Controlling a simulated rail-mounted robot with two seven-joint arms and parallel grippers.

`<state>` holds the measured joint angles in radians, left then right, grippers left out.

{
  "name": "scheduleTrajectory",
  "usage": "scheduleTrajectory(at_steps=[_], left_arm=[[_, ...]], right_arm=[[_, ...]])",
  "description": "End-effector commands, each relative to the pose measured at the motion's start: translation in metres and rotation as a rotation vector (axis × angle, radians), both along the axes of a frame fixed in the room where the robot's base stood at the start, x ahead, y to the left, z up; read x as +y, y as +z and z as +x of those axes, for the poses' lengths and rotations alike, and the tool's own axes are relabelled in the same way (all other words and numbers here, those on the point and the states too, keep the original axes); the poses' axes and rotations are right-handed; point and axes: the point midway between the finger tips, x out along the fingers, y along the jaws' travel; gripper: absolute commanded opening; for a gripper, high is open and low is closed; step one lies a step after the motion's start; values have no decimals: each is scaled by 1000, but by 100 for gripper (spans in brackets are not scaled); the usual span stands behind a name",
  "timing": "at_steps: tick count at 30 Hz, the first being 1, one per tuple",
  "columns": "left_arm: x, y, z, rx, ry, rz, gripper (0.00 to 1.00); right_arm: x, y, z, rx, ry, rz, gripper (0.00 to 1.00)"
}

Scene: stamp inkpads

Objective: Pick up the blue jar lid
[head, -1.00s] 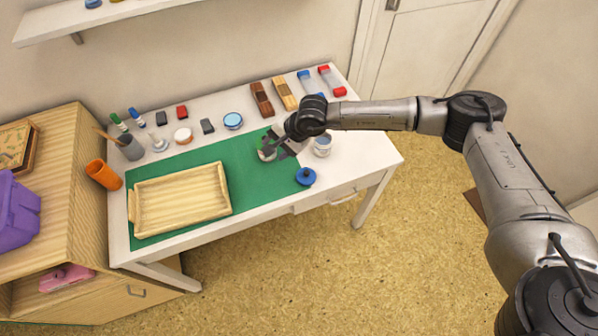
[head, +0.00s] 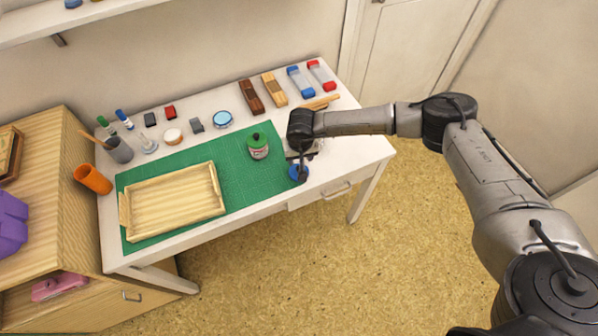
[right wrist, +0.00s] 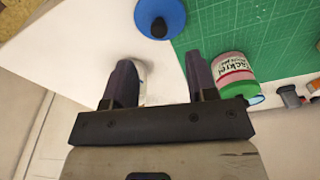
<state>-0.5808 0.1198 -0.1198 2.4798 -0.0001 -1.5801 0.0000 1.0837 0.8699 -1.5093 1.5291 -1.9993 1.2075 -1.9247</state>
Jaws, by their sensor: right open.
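The blue jar lid (head: 293,171) lies at the right front edge of the green mat, partly hidden by my right gripper in the head view. In the right wrist view the blue lid (right wrist: 175,12) is at the top, a round disc with a dark knob, cut off by the picture edge. My right gripper (right wrist: 159,66) is open, with the lid ahead of its fingertips and apart from them. In the head view the gripper (head: 302,172) is over the lid area. My left gripper is not in view.
A jar with a green lid (head: 258,152) stands on the mat (head: 240,185), left of my gripper; it also shows close to the right finger in the wrist view (right wrist: 234,72). A wooden tray (head: 172,204) lies on the left. Inkpads and stamps line the table's back.

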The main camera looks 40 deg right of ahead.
Motion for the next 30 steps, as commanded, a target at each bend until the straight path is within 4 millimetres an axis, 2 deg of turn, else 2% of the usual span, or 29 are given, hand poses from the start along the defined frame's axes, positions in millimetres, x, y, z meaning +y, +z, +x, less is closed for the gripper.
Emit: scheduleTrajectory(at_steps=[3, 10, 15, 21, 30], left_arm=[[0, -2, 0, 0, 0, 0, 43], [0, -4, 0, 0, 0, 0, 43], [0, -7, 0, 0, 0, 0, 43], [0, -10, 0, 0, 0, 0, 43], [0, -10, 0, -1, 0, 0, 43]], right_arm=[[0, -11, 2, -1, 0, 0, 52], [-1, -22, 1, 0, -1, -1, 52], [-1, -46, 1, 1, -1, 0, 52], [-2, -64, 3, -1, -1, 0, 52], [-3, -68, 4, -2, -1, -1, 52]])
